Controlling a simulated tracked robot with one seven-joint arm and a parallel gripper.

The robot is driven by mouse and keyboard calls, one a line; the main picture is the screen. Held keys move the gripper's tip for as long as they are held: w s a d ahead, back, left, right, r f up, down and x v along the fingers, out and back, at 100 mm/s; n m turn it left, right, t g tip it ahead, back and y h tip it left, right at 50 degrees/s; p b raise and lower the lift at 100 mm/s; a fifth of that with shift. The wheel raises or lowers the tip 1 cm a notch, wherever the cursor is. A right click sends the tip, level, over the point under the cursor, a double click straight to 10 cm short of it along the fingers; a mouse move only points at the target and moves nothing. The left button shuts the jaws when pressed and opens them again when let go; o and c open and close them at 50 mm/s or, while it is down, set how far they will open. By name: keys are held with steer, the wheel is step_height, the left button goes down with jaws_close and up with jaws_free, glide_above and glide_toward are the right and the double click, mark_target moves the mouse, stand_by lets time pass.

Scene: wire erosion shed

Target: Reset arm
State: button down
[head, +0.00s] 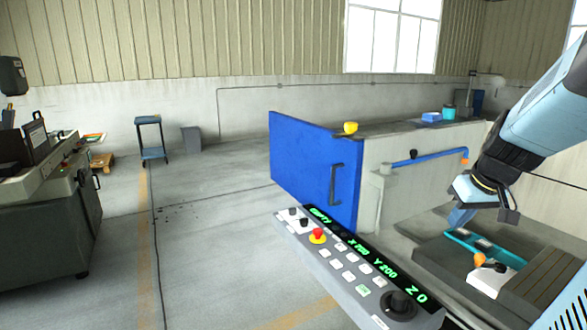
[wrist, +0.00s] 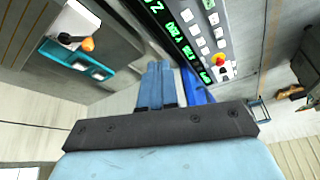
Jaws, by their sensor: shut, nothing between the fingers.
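My gripper (head: 459,218) hangs from the light blue arm at the right of the head view, above the machine's work area. Its blue fingers are closed together with nothing between them, as the wrist view shows (wrist: 155,85). Below it in the head view lies a teal tray (head: 520,262) on the dark machine bed, beside a white block (head: 492,284) with an orange knob (head: 479,259). The tray also shows at the upper left of the wrist view (wrist: 57,54). I cannot tell the exact height of the fingertips over the tray.
A control panel (head: 347,272) with green readouts and a red button (head: 317,236) stands in front. The blue door (head: 300,160) stands at the machine's left, a yellow item (head: 350,128) near its top. A blue pipe (head: 430,158) crosses the tank wall. Open floor lies left.

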steer(key=s+a+r, duration=0.2)
steer(key=s+a, duration=0.3)
steer(key=a, duration=0.2)
steer(key=s+a+r+t, duration=0.1)
steer(key=s+a+r, duration=0.2)
steer(key=a, duration=0.4)
steer(key=shift+s+a+r, duration=0.2)
steer(key=shift+s+a, duration=0.15)
steer(key=shift+s, duration=0.55)
steer(key=c, duration=1.9)
jaws_free()
